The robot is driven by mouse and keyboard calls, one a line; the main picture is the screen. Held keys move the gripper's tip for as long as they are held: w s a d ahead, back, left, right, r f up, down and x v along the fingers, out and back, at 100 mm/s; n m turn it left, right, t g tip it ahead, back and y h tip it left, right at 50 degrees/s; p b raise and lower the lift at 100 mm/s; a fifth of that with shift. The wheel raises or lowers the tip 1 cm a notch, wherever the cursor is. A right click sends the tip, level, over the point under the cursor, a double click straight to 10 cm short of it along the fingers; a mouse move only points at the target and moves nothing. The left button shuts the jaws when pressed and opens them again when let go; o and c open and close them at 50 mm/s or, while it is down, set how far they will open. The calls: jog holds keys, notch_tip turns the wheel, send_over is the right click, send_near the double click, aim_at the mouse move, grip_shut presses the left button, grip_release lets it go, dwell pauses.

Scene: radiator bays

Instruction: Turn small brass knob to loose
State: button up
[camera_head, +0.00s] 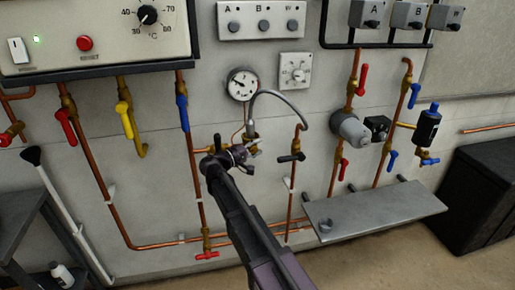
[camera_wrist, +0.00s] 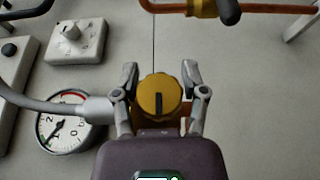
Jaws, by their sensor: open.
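The small brass knob (camera_wrist: 160,97) is round with a ridged rim and a dark slot-like mark that runs up and down in the wrist view. My gripper (camera_wrist: 160,76) is open, with one finger on each side of the knob. A narrow gap seems to show on both sides, but I cannot tell whether a finger touches it. In the head view my gripper (camera_head: 240,153) is at the valve end of the grey hose (camera_head: 288,99), and I cannot clearly make out the knob there. The hose end also shows left of the knob in the wrist view (camera_wrist: 60,105).
A pressure gauge (camera_head: 242,84) and a white dial box (camera_head: 295,71) are on the wall above. A black-handled valve (camera_head: 291,157) is just right of my gripper. Copper pipes with red, yellow and blue levers stand around. A grey shelf (camera_head: 385,209) juts out at lower right.

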jog(key=shift+a, duration=0.15)
jog(key=v, duration=1.1)
jog(key=shift+s+a, duration=0.25)
jog(key=shift+s, duration=0.05)
jog(key=s+d+f+m+g+y+p, duration=0.2)
jog(key=s+d+f+g+y, duration=0.15)
jog(key=d, duration=0.75)
jog(key=s+d+f+m+g+y+p, duration=0.2)
jog(key=s+d+f+g, duration=0.15)
jog(key=d, duration=0.75)
jog(key=s+d+f+m+g+y+p, duration=0.3)
jog(key=s+d+y, duration=0.5)
jog(key=s, duration=0.4)
jog(key=shift+m+g+y+p, duration=0.35)
jog(key=shift+m+g+p, duration=0.05)
jog(key=shift+g+p, duration=0.3)
jog(key=shift+d+f, duration=0.1)
jog(key=shift+d, duration=0.15)
